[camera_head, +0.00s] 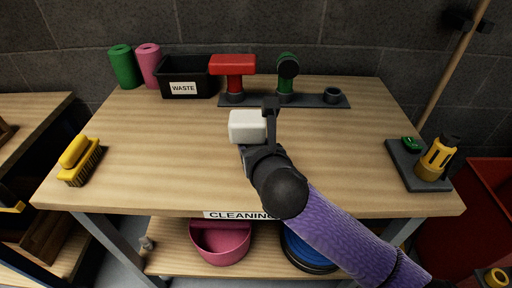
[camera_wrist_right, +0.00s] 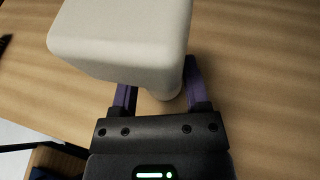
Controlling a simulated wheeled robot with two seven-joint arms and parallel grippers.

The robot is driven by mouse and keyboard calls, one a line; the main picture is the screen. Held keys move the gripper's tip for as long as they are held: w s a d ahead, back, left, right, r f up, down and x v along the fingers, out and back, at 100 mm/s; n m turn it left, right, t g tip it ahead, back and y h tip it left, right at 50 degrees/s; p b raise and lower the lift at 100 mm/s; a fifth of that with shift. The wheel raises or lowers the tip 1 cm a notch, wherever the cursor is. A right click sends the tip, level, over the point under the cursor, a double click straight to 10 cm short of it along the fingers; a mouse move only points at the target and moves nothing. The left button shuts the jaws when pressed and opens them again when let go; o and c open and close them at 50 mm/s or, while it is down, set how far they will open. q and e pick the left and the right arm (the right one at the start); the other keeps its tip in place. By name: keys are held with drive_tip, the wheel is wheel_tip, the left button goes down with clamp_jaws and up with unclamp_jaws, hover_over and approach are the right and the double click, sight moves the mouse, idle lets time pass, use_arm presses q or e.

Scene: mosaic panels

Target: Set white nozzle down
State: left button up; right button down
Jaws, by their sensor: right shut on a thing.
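The white nozzle (camera_head: 247,126) has a blocky head and is over the middle of the table, in front of the rack. My right gripper (camera_head: 262,130) is shut on it. In the right wrist view the white nozzle (camera_wrist_right: 125,35) fills the upper left, and its narrower stem sits between the two fingers of the gripper (camera_wrist_right: 160,88). I cannot tell whether its lower end touches the wood. A dark rack (camera_head: 310,101) stands at the back, with a red nozzle (camera_head: 233,66), a green nozzle (camera_head: 287,68) and an empty socket (camera_head: 332,94) at its right end. My left gripper is not in view.
A black waste bin (camera_head: 187,90) stands back left, beside green (camera_head: 124,66) and pink (camera_head: 149,65) rolls. A yellow brush (camera_head: 77,157) lies at the left. A dark tray (camera_head: 407,172) with a yellow-black tool (camera_head: 437,160) is at the right. The tabletop (camera_head: 170,150) between is clear.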

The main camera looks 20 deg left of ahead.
drive_tip(key=shift+c, duration=0.4)
unclamp_jaws()
drive_tip(key=shift+f, duration=0.1)
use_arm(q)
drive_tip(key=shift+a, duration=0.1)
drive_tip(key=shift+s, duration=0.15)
use_arm(e)
drive_tip(key=shift+r, duration=0.2)
use_arm(q)
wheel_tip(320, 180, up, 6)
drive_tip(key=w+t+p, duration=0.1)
drive_tip(key=p, duration=0.5)
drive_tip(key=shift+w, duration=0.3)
use_arm(e)
drive_tip(key=v, duration=1.2)
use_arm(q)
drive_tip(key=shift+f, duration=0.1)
use_arm(e)
drive_tip(key=shift+f, duration=0.1)
